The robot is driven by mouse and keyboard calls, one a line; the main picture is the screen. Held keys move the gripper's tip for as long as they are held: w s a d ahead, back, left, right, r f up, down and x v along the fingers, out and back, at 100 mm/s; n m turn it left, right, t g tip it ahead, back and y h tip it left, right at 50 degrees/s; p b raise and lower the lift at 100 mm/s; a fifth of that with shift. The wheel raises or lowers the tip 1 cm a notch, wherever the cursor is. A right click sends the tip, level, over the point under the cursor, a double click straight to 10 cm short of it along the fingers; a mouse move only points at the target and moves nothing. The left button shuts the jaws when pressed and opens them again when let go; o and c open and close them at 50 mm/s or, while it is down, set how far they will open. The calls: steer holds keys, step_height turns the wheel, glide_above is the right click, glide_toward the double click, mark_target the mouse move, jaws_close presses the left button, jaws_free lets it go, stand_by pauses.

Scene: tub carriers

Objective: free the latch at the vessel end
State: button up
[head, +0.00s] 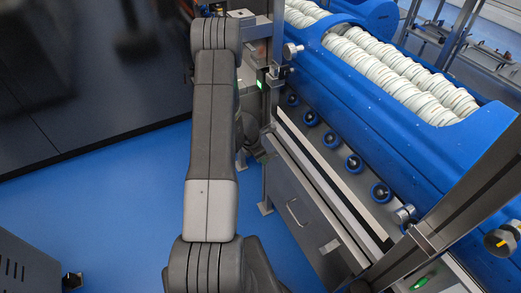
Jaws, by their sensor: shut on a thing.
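A blue tub carrier (385,115) lies diagonally across the right side, with rows of stacked white tubs (375,60) in its top openings. A metal knob on a bracket (292,50) stands by its upper left end, near a small green light (258,84). Another metal knob (404,213) sits low by its near end. I cannot tell which fitting is the latch at the vessel end. My grey arm reaches up the picture left of the carrier. My gripper's fingers do not show; the arm hides that area.
A grey cabinet (296,206) with rollers (353,163) along its top edge stands under the carrier. A metal post (455,210) with a dark knob (500,240) crosses the lower right. Dark panels (80,80) stand upper left. A grey box (30,265) is lower left. Blue floor (110,195) is clear between.

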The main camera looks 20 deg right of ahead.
steer(key=shift+r+y+p, duration=0.2)
steer(key=shift+y+p, duration=0.2)
steer(key=shift+p, duration=1.4)
steer(key=o, duration=1)
steer(key=shift+r, duration=0.15)
steer(key=v, duration=1.3)
steer(key=shift+w+r+p, duration=0.1)
steer(key=shift+r+p, duration=0.2)
steer(key=shift+f, duration=0.15)
steer(key=x, duration=1.3)
steer(key=shift+d+f+b, duration=0.1)
steer(key=shift+f+b, duration=0.2)
steer(key=shift+b, duration=0.05)
